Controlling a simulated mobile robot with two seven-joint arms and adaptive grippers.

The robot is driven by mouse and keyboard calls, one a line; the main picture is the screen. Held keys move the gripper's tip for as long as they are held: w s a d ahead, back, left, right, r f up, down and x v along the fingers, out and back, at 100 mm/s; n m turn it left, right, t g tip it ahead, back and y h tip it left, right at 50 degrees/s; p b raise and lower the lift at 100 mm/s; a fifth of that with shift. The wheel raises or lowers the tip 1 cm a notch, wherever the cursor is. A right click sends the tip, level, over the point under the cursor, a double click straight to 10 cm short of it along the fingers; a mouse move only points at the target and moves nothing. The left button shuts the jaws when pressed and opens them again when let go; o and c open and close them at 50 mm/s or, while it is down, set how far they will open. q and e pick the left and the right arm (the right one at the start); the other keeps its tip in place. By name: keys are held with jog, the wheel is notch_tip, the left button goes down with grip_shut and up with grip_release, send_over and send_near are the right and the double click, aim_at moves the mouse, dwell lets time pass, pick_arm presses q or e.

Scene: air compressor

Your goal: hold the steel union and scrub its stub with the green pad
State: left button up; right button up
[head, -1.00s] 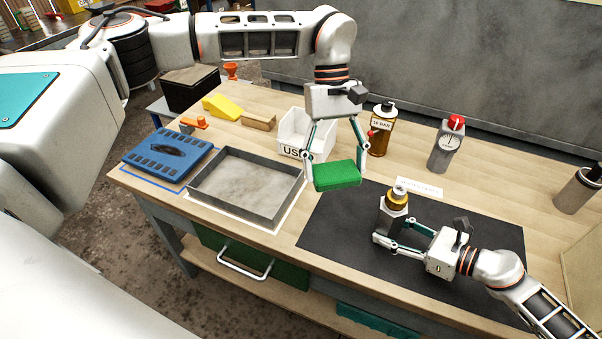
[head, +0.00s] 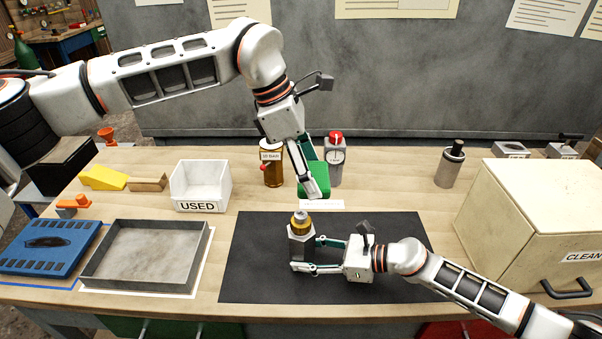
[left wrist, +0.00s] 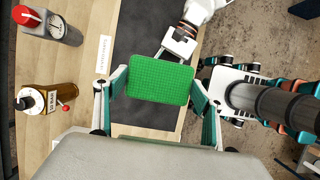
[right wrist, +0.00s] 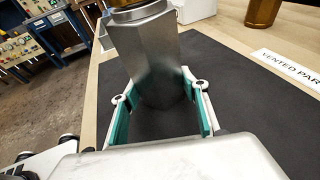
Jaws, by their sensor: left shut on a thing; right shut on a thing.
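The steel union (head: 301,243) is a grey hexagonal body with a brass-coloured stub (head: 299,222) pointing up. It is upright over the black mat (head: 255,270). My right gripper (head: 303,256) is shut on its lower body; the right wrist view shows the union (right wrist: 150,65) between the fingers, its top cut off. I cannot tell whether its base touches the mat. The green pad (head: 318,178) is gripped by my left gripper (head: 310,176), above and slightly right of the stub in the head view, apart from it. The left wrist view shows the pad's broad textured face (left wrist: 160,82).
A brown bottle (head: 272,168) and a grey red-topped canister (head: 336,160) stand behind the pad. A white USED bin (head: 201,204), grey tray (head: 190,265) and blue holder (head: 45,262) are left. The CLEAN box (head: 530,215) is right. The mat's right part beyond my arm is bare.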

aim_at(299, 213)
pick_arm(q)
jog(key=shift+f, duration=3.9)
jog(key=shift+a, duration=0.4)
jog(key=shift+c, duration=0.3)
jog(key=shift+s+a+f, duration=0.1)
jog(key=shift+s+a, duration=0.1)
jog(key=shift+a, duration=0.6)
jog(key=shift+s+a, duration=0.2)
jog(key=shift+a, duration=0.55)
jog(key=shift+c, duration=0.2)
jog(key=shift+w+d, duration=0.2)
jog(key=shift+d, duration=0.8)
jog(key=shift+w+d, duration=0.15)
jog(key=shift+d, duration=0.85)
jog(key=shift+r, duration=4.1)
pick_arm(e)
jog(key=o, duration=1.1)
jog(key=shift+c, duration=0.2)
